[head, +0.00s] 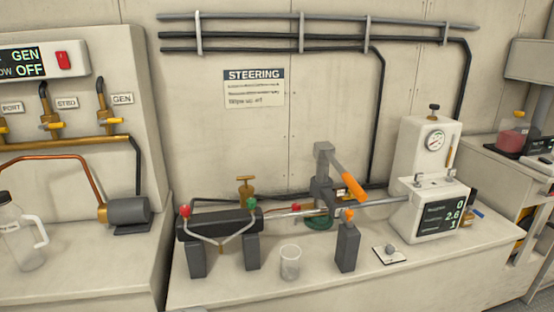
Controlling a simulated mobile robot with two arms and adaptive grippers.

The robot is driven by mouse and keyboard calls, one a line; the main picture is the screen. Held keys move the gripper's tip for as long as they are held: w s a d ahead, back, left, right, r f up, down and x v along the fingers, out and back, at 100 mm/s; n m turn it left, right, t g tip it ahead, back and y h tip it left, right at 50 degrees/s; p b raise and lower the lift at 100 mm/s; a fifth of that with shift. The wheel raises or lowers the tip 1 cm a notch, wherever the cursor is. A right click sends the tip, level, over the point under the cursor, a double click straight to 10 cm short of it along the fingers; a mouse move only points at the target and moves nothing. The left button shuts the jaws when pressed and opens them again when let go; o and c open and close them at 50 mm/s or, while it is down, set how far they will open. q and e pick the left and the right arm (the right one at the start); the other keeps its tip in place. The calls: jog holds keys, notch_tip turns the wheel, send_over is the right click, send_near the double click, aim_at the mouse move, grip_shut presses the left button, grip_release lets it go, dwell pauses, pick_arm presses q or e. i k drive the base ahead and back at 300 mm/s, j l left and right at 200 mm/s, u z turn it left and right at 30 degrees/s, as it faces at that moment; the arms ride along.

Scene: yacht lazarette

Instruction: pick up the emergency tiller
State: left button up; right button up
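A grey metal lever with an orange grip (352,187) stands at the middle of the bench and looks like the emergency tiller. Its grey upper end (324,158) is raised, and the orange grip slopes down to the right. Its lower part meets a dark upright fitting (325,192) behind the steel rod; I cannot tell how it is seated. Neither of my grippers is in view.
In front stand a dark block with an orange top (347,248), a clear cup (290,262) and a small white plate with a knob (390,254). A dark cylinder (220,225) stands left, a white gauge unit (428,185) right. The bench's front edge (440,270) is clear.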

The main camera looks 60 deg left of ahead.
aim_at(324, 151)
jog(key=u, duration=1.55)
